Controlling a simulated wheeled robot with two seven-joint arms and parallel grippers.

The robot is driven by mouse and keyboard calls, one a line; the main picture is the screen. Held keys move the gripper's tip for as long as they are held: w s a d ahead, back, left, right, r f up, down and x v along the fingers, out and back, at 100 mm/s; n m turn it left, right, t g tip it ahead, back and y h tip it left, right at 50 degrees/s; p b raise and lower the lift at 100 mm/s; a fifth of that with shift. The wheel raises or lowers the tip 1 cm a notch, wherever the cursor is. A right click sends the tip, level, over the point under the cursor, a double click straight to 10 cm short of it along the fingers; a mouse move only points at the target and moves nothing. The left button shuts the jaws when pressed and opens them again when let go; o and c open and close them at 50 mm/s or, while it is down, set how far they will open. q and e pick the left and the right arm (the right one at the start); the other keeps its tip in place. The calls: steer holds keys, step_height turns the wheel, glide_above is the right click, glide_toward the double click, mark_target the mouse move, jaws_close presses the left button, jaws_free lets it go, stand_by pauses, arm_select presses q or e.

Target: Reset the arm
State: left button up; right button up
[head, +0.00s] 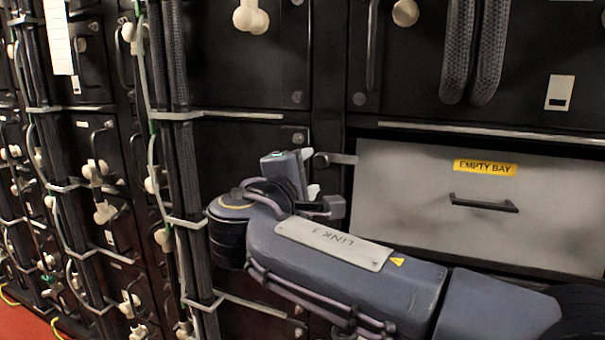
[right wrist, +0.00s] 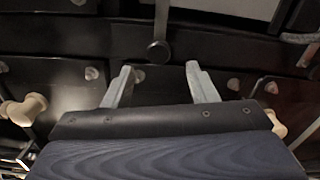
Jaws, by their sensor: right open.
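My right arm (head: 340,265) comes in from the lower right in the head view, its link marked "LINK 3". My right gripper (head: 309,172) is in front of the black battery rack, just left of the grey empty bay panel (head: 400,190). In the right wrist view the gripper (right wrist: 158,85) shows two pale fingers spread apart with nothing between them. A dark round-ended lever (right wrist: 159,50) is beyond the fingertips; in the head view the lever (head: 338,159) is close beside the gripper. Contact cannot be told. My left gripper is not in view.
Black battery modules (head: 250,65) with pale knobs and handles fill the rack. Bundled dark cables (head: 185,150) run vertically to the left of my gripper. Thick braided cables (head: 490,50) hang at upper right. A strip of red floor (head: 25,318) shows at lower left.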

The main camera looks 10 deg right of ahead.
steer(key=s+d+f+m+g+y, duration=0.2)
steer(key=s+d+f+g, duration=0.15)
steer(key=d+f, duration=0.4)
steer(key=s+d+f+m+g+y, duration=0.2)
steer(key=s+d+f+g, duration=0.15)
steer(key=d+f, duration=0.45)
steer(key=s+a+f+m+g+y, duration=0.1)
steer(key=s+a+f+m+y, duration=0.3)
steer(key=s+f, duration=0.55)
steer(key=s+a+f+m+g+y, duration=0.25)
steer(key=s+f+m+y, duration=0.35)
steer(key=s, duration=0.7)
step_height(320, 180, up, 16)
steer(key=a+t+p, duration=0.1)
steer(key=p, duration=1.6)
steer(key=shift+m+p, duration=0.4)
steer(key=shift+s+a, duration=0.1)
